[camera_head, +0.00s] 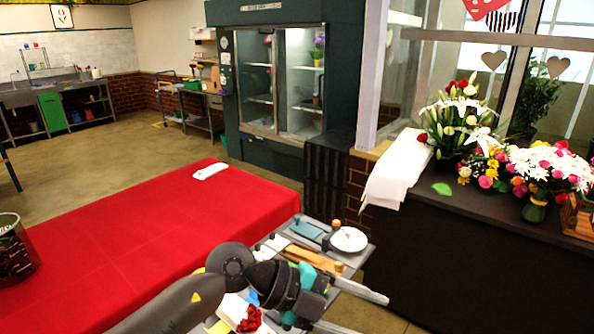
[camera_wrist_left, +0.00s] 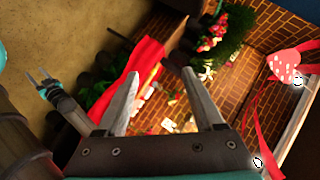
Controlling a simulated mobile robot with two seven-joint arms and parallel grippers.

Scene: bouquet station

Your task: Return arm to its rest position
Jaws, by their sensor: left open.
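My left gripper (camera_head: 366,314) reaches in from the bottom in the head view, beyond the front right corner of the small work tray. Its two fingers are spread and hold nothing. In the left wrist view the same gripper (camera_wrist_left: 160,82) is open, with only air between its fingers. At the left of that view another gripper (camera_wrist_left: 39,78), which looks like my right one, hangs small with its two fingers apart. My right arm does not show in the head view.
A grey tray (camera_head: 350,265) with a white dish (camera_head: 348,240) and tools lies under my left arm. A red-covered table (camera_head: 150,240) is to the left. A dark counter (camera_head: 450,230) with flower arrangements (camera_head: 540,175) stands right. A glass bucket (camera_head: 14,250) is at far left.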

